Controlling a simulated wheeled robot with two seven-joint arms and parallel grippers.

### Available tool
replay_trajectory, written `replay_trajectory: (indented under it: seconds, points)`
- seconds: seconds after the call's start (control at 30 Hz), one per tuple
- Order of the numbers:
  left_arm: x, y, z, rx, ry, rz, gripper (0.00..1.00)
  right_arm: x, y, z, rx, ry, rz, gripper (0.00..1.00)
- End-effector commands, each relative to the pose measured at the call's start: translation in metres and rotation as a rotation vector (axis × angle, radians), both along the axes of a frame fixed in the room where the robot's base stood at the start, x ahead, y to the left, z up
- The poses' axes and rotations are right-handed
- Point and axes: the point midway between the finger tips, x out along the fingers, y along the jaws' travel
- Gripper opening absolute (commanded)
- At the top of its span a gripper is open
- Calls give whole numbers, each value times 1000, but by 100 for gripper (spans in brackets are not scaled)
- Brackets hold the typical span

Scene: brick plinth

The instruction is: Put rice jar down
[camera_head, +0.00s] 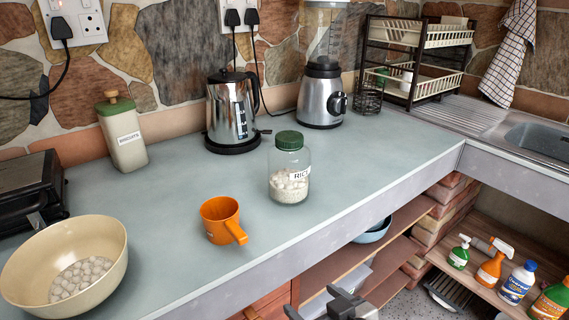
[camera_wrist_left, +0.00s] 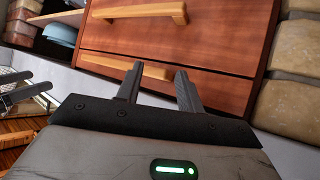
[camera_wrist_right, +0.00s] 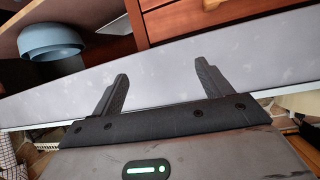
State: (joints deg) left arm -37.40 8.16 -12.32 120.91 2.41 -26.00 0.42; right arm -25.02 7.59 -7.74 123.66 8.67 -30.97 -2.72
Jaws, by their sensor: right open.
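My right gripper (camera_head: 335,302) is low at the bottom edge of the head view, in front of the worktop and apart from the jar. In the right wrist view (camera_wrist_right: 161,72) its fingers are spread with nothing between them. My left gripper shows only in the left wrist view (camera_wrist_left: 160,70), its fingers apart and empty, facing wooden drawers.
An orange mug (camera_head: 220,218) and a cream bowl (camera_head: 108,258) of white lumps stand left of the jar. A kettle (camera_head: 228,112), blender (camera_head: 322,98) and biscuit tin (camera_head: 123,135) stand behind. The worktop's right front is clear. Open shelves (camera_head: 330,275) lie below.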

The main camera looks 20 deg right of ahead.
Motion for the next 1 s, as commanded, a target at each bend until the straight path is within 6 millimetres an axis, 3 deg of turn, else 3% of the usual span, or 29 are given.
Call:
replay_trajectory:
  seconds: [0.03, 0.1, 0.2, 0.33, 0.5, 0.8, 1.0]
  points:
    - [1, 1, 6, 5, 0, -1, 37, 30, -8, 45, 7, -85, -13, 78]
    - [-1, 1, 6, 13, 7, -2, 37, 60, -19, 95, 15, -179, -24, 78]
    - [-10, 2, -2, 24, 36, -6, 37, 86, -31, 159, 27, -292, -32, 78]
    - [-18, 3, -9, 35, 61, -11, 37, 101, -39, 209, 38, -380, -33, 78]
    - [-17, 4, -6, 41, 56, -14, 37, 122, -39, 226, 41, -407, -33, 78]
    - [-13, 5, -1, 45, 48, -14, 37, 184, -26, 224, 42, -403, -32, 78]
    - [-13, 5, -2, 46, 51, -14, 37, 207, -21, 223, 40, -404, -32, 78]
